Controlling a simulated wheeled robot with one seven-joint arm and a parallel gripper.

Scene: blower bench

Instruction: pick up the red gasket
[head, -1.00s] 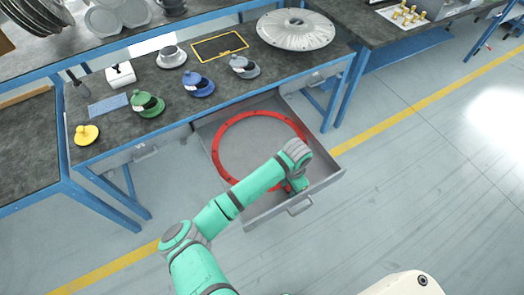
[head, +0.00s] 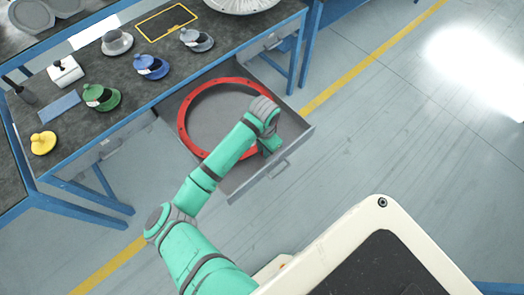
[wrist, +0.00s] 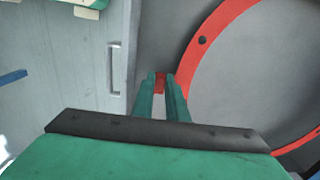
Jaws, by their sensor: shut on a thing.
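The red gasket (head: 184,112) is a large flat ring with small holes, in the open grey drawer (head: 247,187) under the bench. My gripper (head: 270,149) is at the ring's near right side, close to the drawer front. In the wrist view my gripper (wrist: 160,84) is shut on a small red piece, seemingly a tab on the outer edge of the gasket (wrist: 189,72). The right finger hides where the piece joins the ring. I cannot tell whether the ring is clear of the drawer floor.
The drawer walls surround the ring. The floor (head: 370,130) to the right is clear.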

